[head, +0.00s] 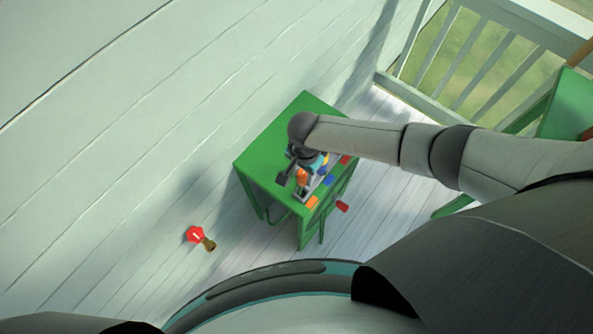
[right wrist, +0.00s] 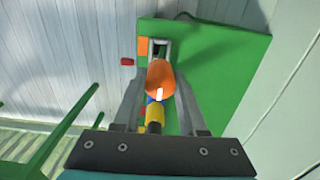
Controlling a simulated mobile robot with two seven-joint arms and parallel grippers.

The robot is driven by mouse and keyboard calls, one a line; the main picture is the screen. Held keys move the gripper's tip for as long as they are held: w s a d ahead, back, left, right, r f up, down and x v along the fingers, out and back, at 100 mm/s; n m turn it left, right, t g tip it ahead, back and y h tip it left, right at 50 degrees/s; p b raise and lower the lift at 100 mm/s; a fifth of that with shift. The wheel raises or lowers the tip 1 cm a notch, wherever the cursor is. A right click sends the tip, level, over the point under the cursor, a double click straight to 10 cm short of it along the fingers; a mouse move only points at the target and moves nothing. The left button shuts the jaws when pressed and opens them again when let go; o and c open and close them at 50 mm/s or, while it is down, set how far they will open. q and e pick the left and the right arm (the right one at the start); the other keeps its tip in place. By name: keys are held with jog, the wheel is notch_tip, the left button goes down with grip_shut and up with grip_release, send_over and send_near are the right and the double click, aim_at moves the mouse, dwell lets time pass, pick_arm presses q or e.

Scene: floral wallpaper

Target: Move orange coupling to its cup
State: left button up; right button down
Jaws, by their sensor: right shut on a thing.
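The orange coupling (head: 301,176) is between the fingers of my right gripper (head: 297,170), over the green table. The right wrist view also shows the coupling (right wrist: 160,76) between the two grey fingers of the gripper (right wrist: 159,82), which is shut on it. An orange square (head: 312,201) lies near the table's front edge, and it also shows in the right wrist view (right wrist: 143,48) beside a grey holder (right wrist: 162,46). The coupling appears close to this end of the holder; whether it touches is unclear. My left gripper is not in view.
The green table (head: 270,150) stands by the white plank wall. Blue (head: 328,181), yellow and red (head: 345,159) pieces line the holder. A red object (head: 342,206) shows beyond the table edge. A red-and-brass fitting (head: 195,234) is at lower left. A railing stands at upper right.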

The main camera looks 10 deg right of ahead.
aim_at(303, 183)
jog(key=shift+s, duration=0.1)
jog(key=shift+r+p, duration=0.1)
jog(key=shift+p, duration=0.4)
notch_tip(303, 183, down, 6)
jog(key=b, duration=0.4)
jog(key=shift+b, duration=0.3)
jog(key=shift+r+p, duration=0.1)
jog(key=shift+p, duration=0.55)
dwell(1.3)
jog(key=shift+f+b, duration=1.15)
jog(key=shift+f, duration=0.4)
jog(key=shift+c, duration=1.9)
grip_release()
